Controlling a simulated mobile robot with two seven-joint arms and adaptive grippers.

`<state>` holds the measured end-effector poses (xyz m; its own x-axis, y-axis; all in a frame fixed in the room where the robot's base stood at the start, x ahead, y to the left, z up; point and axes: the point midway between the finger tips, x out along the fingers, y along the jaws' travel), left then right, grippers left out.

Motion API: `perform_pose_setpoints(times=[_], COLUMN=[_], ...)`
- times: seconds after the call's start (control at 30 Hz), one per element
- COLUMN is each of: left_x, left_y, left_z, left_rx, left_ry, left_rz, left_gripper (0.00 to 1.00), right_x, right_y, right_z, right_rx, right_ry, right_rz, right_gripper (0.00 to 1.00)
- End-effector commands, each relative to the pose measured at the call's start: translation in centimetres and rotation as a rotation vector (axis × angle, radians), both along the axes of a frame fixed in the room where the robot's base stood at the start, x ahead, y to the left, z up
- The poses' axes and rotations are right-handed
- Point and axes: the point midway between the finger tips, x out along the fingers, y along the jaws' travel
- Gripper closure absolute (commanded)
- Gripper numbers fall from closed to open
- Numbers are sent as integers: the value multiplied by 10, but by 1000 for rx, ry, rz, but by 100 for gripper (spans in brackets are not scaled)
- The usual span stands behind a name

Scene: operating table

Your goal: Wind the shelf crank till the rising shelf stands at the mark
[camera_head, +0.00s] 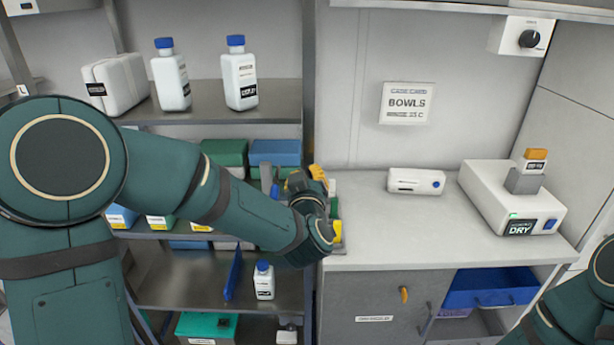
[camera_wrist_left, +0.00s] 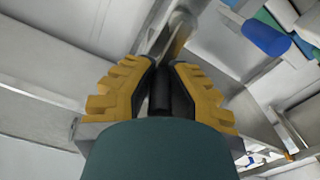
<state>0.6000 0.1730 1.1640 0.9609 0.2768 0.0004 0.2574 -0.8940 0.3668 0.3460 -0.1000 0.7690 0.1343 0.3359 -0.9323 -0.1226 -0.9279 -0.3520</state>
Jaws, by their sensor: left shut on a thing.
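My left gripper (camera_head: 327,203) is at the upright between the shelving and the counter. In the left wrist view its yellow fingers (camera_wrist_left: 160,85) are closed around a black cylindrical grip (camera_wrist_left: 160,92), which looks like the crank's handle. A grey metal bar (camera_wrist_left: 178,32) shows just beyond it. In the head view my gripper and arm hide most of the crank. The shelving has an upper shelf (camera_head: 200,107) and lower shelves; I cannot tell which one rises, and I cannot make out the mark. My right gripper is out of view; only part of its arm shows at lower right.
Two white bottles (camera_head: 171,80) (camera_head: 240,78) and a white container (camera_head: 114,84) stand on the upper shelf. Another bottle (camera_head: 264,281) stands lower, near my forearm. The counter (camera_head: 400,225) holds a white device (camera_head: 512,200) and has clear room. A blue drawer (camera_head: 492,291) sits below.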

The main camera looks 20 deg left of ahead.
Motion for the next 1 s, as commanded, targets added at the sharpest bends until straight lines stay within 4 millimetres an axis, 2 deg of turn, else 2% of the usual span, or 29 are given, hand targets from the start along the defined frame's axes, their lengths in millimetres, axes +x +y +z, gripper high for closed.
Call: perform_pose_setpoints(times=[0.73,1.0], left_x=[1,2], left_y=[-3,-7], left_z=[1,2], left_rx=[29,99], left_ry=[6,25], left_rz=[-3,-5], left_gripper=[100,100], right_x=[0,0], right_y=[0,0], right_z=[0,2], right_rx=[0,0], right_ry=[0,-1], right_rz=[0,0], right_gripper=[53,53])
